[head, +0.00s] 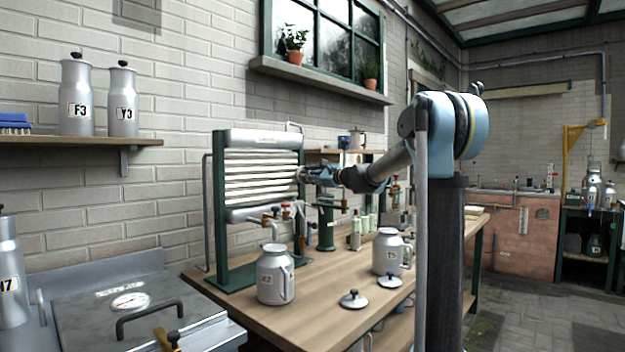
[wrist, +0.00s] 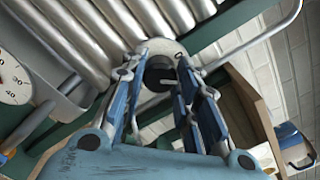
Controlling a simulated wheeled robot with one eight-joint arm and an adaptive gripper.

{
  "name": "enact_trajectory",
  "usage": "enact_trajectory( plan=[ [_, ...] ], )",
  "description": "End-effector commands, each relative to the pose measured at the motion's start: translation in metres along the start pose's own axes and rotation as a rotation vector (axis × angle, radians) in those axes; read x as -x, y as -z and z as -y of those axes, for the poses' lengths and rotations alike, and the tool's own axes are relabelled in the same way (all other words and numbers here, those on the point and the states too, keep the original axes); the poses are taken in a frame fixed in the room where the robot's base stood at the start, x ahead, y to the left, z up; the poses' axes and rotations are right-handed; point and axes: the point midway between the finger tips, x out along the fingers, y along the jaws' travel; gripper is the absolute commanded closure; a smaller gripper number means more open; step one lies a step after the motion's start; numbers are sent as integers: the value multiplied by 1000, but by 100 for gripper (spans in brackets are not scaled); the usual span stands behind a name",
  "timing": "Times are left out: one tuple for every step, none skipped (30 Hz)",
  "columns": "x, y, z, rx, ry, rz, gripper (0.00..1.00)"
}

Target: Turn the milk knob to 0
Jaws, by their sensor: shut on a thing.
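The milk knob (wrist: 160,78) is a dark round knob on a pale round plate at the end of the cooler's metal tubes. In the head view, my gripper (head: 303,175) reaches the right side of the ribbed cooler (head: 262,175); the knob is hidden there behind the fingers.
A white dial with numbers (wrist: 14,82) sits at the left of the wrist view. Jugs E2 (head: 274,276) and T5 (head: 388,252) and two lids (head: 353,300) stand on the wooden bench (head: 320,270). Small taps (head: 277,212) stick out below the cooler tubes.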

Motion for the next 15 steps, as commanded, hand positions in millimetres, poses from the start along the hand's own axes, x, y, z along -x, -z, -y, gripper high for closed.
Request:
enact_trajectory(
  plan=[
    [-1, -1, 0, 41, 1, 1, 95],
    [-1, -1, 0, 69, 0, 1, 95],
    [-1, -1, 0, 108, 0, 1, 95],
    [-1, -1, 0, 136, 0, 1, 95],
    [-1, -1, 0, 164, 0, 1, 95],
    [-1, -1, 0, 203, 0, 1, 95],
    [-1, -1, 0, 231, 0, 1, 95],
    [-1, -1, 0, 259, 0, 1, 95],
    [-1, -1, 0, 296, 0, 1, 95],
    [-1, -1, -1, 323, -1, 1, 95],
    [-1, -1, -1, 349, -1, 2, 95],
    [-1, -1, -1, 383, -1, 2, 95],
    [-1, -1, -1, 408, -1, 2, 95],
    [-1, -1, -1, 433, -1, 2, 95],
    [-1, -1, -1, 464, -1, 2, 95]
  ],
)
